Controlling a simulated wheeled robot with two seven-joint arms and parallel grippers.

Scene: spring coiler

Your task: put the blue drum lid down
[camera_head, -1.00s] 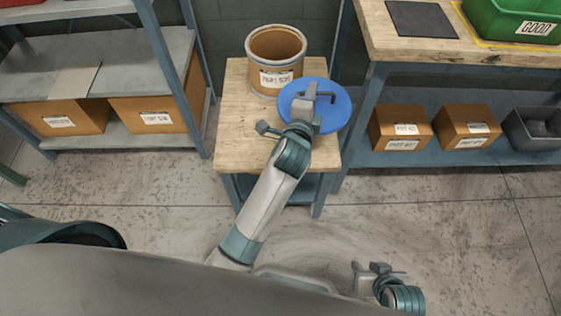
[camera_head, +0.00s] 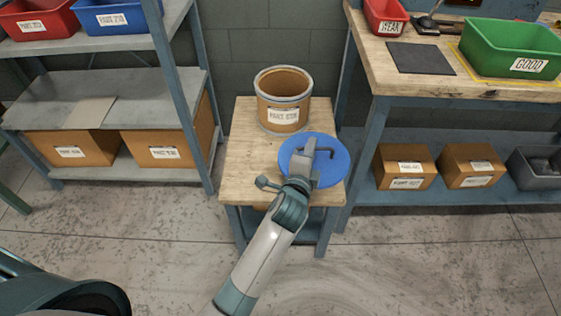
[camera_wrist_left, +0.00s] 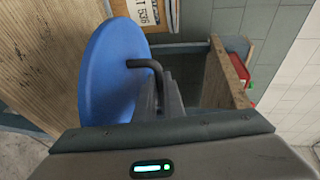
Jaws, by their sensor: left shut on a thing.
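The blue drum lid (camera_head: 299,149) is at the right side of the small wooden-topped table (camera_head: 245,165), its right rim reaching the table's edge in the head view. My left gripper (camera_head: 311,166) is shut on the lid's dark handle. I cannot tell whether the lid touches the table. The open, empty-looking cardboard drum (camera_head: 283,115) stands upright at the table's back, behind the lid. My right gripper is out of view.
A grey shelf (camera_head: 75,118) with cartons and bins stands left. A workbench (camera_head: 440,84) with a green bin (camera_head: 512,45), a red bin (camera_head: 385,15) and a dark mat (camera_head: 421,58) stands close on the right. The small table's front left top is clear.

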